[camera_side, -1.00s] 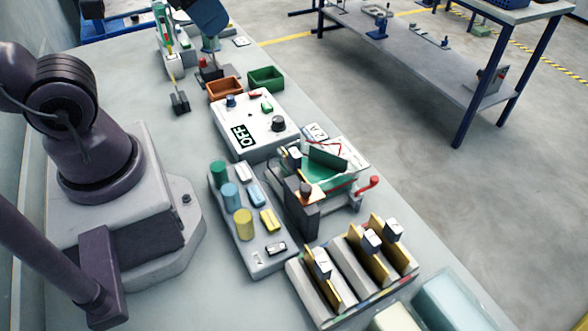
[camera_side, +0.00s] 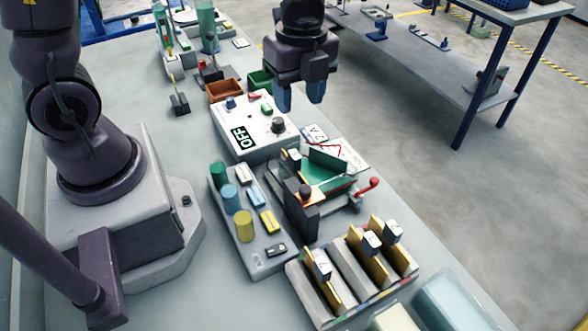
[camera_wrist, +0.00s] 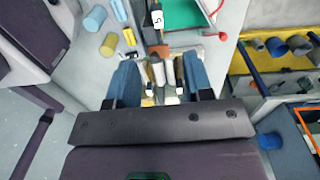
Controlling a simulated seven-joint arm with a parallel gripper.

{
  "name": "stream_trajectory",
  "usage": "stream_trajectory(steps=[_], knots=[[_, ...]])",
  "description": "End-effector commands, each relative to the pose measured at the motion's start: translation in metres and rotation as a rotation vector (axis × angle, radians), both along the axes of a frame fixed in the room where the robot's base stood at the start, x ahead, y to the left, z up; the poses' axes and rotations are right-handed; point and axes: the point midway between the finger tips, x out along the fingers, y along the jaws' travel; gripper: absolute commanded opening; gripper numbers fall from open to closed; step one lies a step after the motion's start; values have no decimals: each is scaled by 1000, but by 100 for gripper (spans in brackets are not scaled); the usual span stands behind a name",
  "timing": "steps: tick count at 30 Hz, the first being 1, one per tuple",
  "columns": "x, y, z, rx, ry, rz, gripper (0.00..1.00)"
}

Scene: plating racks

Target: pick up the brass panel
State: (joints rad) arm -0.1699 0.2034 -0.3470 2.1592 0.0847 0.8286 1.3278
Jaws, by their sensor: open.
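Several gold-coloured panels stand upright in a pale slotted rack (camera_side: 354,309) at the front right of the bench. One gold panel (camera_side: 379,262) is in the middle, and others stand to its left and right, with small white tags near them. I cannot tell which of them is the brass panel. In the wrist view, the open fingers (camera_wrist: 162,82) frame light and dark upright pieces, partly hidden by the gripper body.
A clamp fixture with a green board (camera_side: 327,159) and a red-handled lever (camera_side: 367,186) stands behind the rack. A tray of coloured cylinders (camera_side: 262,262) is to its left. A white box marked OFF (camera_side: 225,128) and small bins lie farther back.

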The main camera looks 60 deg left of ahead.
Motion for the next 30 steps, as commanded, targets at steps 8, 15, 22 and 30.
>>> stream_trajectory(steps=[8,15,22,30], knots=[[-3,0,-46,-1,8,-18,47],[-4,0,-75,-1,3,-14,47],[-7,-3,-98,0,7,-16,47],[-8,-3,-128,-1,2,-14,47]])
